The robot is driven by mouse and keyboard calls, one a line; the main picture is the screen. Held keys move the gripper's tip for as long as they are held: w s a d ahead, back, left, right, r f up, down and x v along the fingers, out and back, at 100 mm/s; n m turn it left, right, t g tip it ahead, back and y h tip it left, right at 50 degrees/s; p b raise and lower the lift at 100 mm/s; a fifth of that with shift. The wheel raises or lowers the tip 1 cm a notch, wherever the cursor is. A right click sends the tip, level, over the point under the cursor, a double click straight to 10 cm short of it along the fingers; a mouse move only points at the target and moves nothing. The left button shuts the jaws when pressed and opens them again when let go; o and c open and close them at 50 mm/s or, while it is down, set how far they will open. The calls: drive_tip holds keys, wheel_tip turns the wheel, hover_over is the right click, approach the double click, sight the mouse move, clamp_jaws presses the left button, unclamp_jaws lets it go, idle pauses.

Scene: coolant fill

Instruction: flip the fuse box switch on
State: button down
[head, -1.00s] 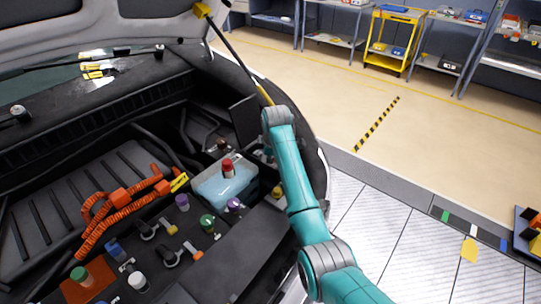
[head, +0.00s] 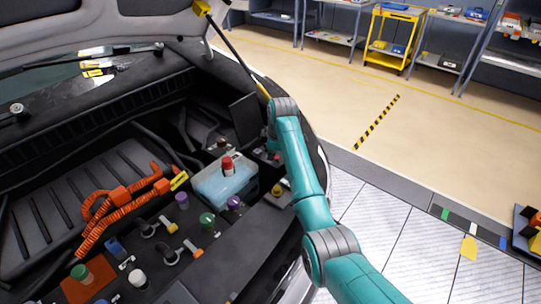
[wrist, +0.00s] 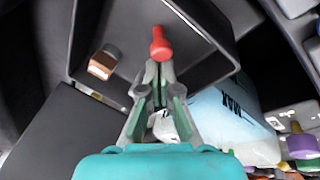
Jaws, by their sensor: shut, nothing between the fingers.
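The fuse box shows in the wrist view as a dark open-topped box with a grey rim (wrist: 229,62). A red switch lever (wrist: 160,38) stands inside it, with a copper-coloured part (wrist: 102,62) to its left. My gripper (wrist: 158,70) is shut and empty. Its fingertips are right at the lower end of the red lever in the picture; I cannot tell whether they touch. In the head view my arm (head: 300,165) reaches over the engine bay's right side, by a raised dark panel (head: 245,120).
Orange cables (head: 120,205) and several coloured caps lie left and in front. The yellow-ended hood prop (head: 235,50) rises behind my wrist.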

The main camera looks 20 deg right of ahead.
drive_tip(key=shift+d, duration=0.15)
drive_tip(key=shift+w+d+r+m+g+y, duration=0.15)
drive_tip(key=shift+w+d+g+y, duration=0.2)
drive_tip(key=shift+g+y, duration=0.45)
drive_tip(key=shift+w+d+r+m+g+y, duration=0.2)
drive_tip(key=shift+d+g+y, duration=0.25)
drive_tip(key=shift+y, duration=0.55)
drive_tip(key=shift+w+d, duration=0.2)
drive_tip(key=shift+r, duration=0.1)
drive_tip(key=shift+r, duration=0.7)
